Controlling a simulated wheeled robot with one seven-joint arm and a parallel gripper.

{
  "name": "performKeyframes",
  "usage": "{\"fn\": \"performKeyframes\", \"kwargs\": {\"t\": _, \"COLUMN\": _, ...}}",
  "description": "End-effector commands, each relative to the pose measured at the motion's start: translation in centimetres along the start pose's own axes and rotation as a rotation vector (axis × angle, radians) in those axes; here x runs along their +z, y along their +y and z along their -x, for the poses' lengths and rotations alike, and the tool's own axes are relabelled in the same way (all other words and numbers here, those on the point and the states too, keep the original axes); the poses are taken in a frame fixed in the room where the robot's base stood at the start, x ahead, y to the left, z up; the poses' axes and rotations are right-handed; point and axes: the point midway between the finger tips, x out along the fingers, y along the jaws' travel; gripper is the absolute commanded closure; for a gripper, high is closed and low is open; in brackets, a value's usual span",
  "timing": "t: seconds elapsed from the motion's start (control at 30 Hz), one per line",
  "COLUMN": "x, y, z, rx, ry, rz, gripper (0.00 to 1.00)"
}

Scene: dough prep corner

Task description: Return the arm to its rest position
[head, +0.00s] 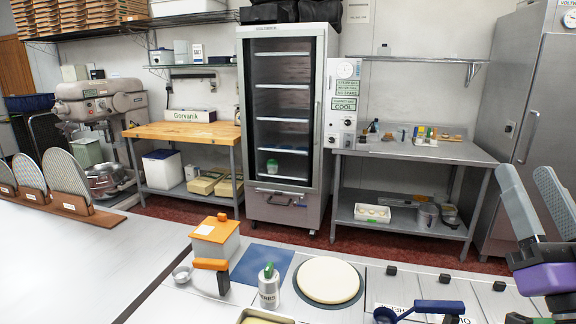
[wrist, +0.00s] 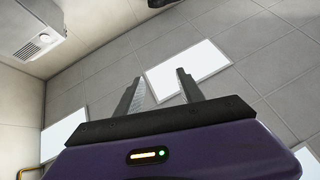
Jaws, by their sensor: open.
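My gripper (head: 526,170) is at the right edge of the head view, above the right end of the near counter. Its purple body shows at the bottom and its two grey fingers point up. In the wrist view my gripper (wrist: 159,76) has its fingers spread apart with nothing between them. Beyond them are the ceiling tiles and a bright ceiling panel (wrist: 188,70). Most of my arm is out of view.
The near counter (head: 150,262) holds an orange-lidded container (head: 215,242), a labelled shaker (head: 268,290), a round pale dough disc (head: 328,280) and a blue-handled tool (head: 425,307). A glass-door cabinet (head: 282,120) and a steel table (head: 420,150) stand behind.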

Motion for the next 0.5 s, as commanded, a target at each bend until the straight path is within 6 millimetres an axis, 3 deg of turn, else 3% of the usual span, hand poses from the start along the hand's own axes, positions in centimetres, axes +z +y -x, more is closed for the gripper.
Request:
{"fn": "performKeyframes", "kwargs": {"t": 0.27, "x": 4.8, "y": 0.7, "z": 8.8, "rx": 0.208, "ry": -0.04, "rz": -0.092, "gripper": 0.55}}
{"fn": "performKeyframes", "kwargs": {"t": 0.5, "x": 8.2, "y": -0.8, "z": 17.7, "rx": 0.303, "ry": -0.155, "rz": -0.087, "gripper": 0.55}}
